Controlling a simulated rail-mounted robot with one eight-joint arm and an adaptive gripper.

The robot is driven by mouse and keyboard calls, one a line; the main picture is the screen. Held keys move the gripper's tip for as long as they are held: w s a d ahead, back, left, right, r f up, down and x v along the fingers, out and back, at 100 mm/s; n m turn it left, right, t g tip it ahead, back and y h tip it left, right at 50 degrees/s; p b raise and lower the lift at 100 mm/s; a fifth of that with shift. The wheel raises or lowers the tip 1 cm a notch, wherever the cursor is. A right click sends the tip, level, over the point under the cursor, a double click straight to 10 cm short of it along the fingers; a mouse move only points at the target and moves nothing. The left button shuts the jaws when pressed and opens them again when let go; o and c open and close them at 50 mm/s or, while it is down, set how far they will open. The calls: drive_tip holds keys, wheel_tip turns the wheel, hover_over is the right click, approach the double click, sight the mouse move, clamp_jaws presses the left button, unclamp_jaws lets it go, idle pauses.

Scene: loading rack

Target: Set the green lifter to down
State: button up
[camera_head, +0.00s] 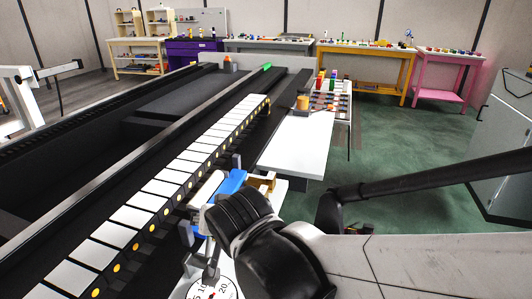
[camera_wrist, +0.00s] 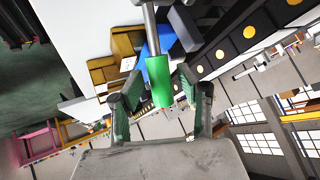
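In the wrist view, a green cylindrical grip (camera_wrist: 158,82) on the end of a grey metal rod (camera_wrist: 150,28) looks like the green lifter's handle. My gripper (camera_wrist: 155,95) has its two fingers spread, one on each side of the grip. There are visible gaps between fingers and grip, so it does not hold it. The depth between grip and fingertips is hard to judge. In the head view my arm's dark wrist covers most of this area, and I cannot make out the green grip there.
A blue part (camera_head: 231,182) and a tan block (camera_head: 262,181) sit close to my wrist. A rail of white plates (camera_head: 158,187) runs along the left. A round numbered dial (camera_head: 214,291) lies below. A white table (camera_head: 297,140) and green floor are to the right.

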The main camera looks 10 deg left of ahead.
drive_tip(key=shift+r, duration=0.1)
drive_tip(key=v, duration=1.2)
idle(0.4)
drive_tip(key=d+f+m+h, duration=0.1)
drive_tip(key=d+f+h, duration=0.2)
drive_tip(key=d, duration=1.3)
drive_tip(key=d+f+m+h, duration=0.1)
drive_tip(key=d+f+h, duration=0.1)
drive_tip(key=d, duration=1.5)
drive_tip(key=shift+s+f+m+g+h, duration=0.15)
drive_tip(key=shift+f+m+g+h, duration=0.2)
drive_tip(key=shift+f, duration=0.35)
